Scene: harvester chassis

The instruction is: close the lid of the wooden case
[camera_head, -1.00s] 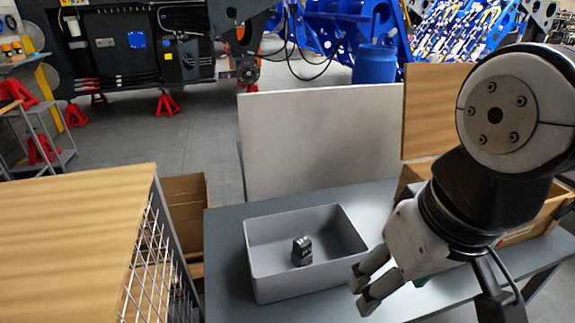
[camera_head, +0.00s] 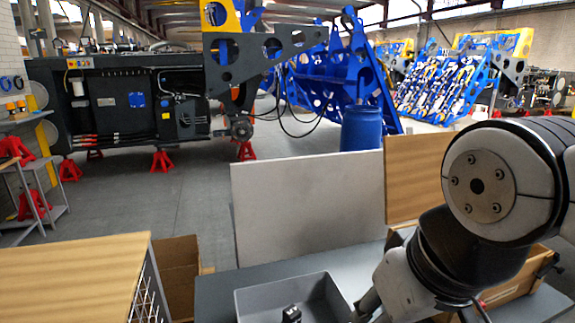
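The wooden case (camera_head: 515,288) stands on the right part of the grey table, mostly hidden behind my arm. Its lid (camera_head: 410,178) stands upright at the back, a flat light-wood panel, so the case is open. My gripper (camera_head: 364,304) is at the bottom edge of the view, left of the case and by the right side of the grey bin. Its fingers are only partly in view, and their opening cannot be made out. It is apart from the lid. The inside of the case is hidden.
A grey bin (camera_head: 262,297) with a small dark object (camera_head: 291,314) sits on the table (camera_head: 215,287). A pale upright panel (camera_head: 305,205) stands behind it. A wood-topped cage (camera_head: 75,275) is at left, beside a cardboard box (camera_head: 178,270). A blue barrel (camera_head: 362,128) stands farther back.

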